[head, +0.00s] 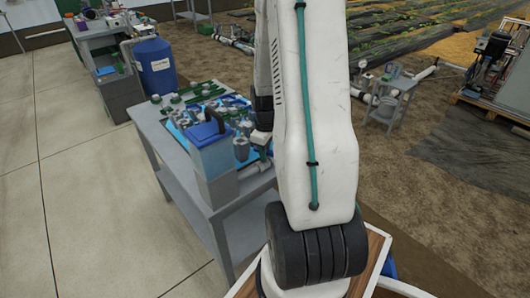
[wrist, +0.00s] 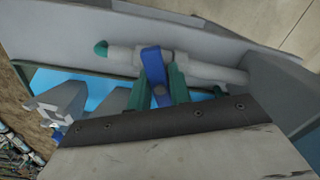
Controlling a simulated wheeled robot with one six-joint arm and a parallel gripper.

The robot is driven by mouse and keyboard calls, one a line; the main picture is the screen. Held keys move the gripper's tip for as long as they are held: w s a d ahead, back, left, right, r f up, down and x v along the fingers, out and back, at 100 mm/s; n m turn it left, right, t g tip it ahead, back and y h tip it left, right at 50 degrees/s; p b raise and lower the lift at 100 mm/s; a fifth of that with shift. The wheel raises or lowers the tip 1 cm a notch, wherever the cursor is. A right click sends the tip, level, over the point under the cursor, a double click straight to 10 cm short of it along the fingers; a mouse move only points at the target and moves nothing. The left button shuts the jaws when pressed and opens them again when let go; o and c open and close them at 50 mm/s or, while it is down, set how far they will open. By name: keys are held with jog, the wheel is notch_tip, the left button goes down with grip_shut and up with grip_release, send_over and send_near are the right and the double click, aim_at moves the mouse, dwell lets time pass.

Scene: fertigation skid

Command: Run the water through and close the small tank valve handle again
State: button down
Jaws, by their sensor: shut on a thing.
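The small tank (head: 215,150), a clear box of blue liquid with a dark blue lid, stands on the near corner of the grey bench. In the wrist view, the blue valve handle (wrist: 152,62) sits on a pale pipe (wrist: 205,68) with a teal end. My gripper (wrist: 161,88) has its two green fingers on either side of the blue handle and is shut on it. In the head view, my arm hides the fingers and the handle. Whether water is flowing cannot be seen.
The grey bench (head: 180,180) carries a blue tray crowded with grey and green fittings beside the tank. A blue barrel (head: 155,66) stands behind it. A small grey stand (head: 392,103) is to the right on soil. Concrete floor at left is clear.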

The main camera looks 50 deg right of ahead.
jog(key=n, duration=0.4)
jog(key=shift+n, duration=0.4)
jog(key=n, duration=0.2)
jog(key=shift+n, duration=0.4)
jog(key=n, duration=0.7)
jog(key=c, duration=1.2)
grip_release()
notch_tip(320, 180, up, 10)
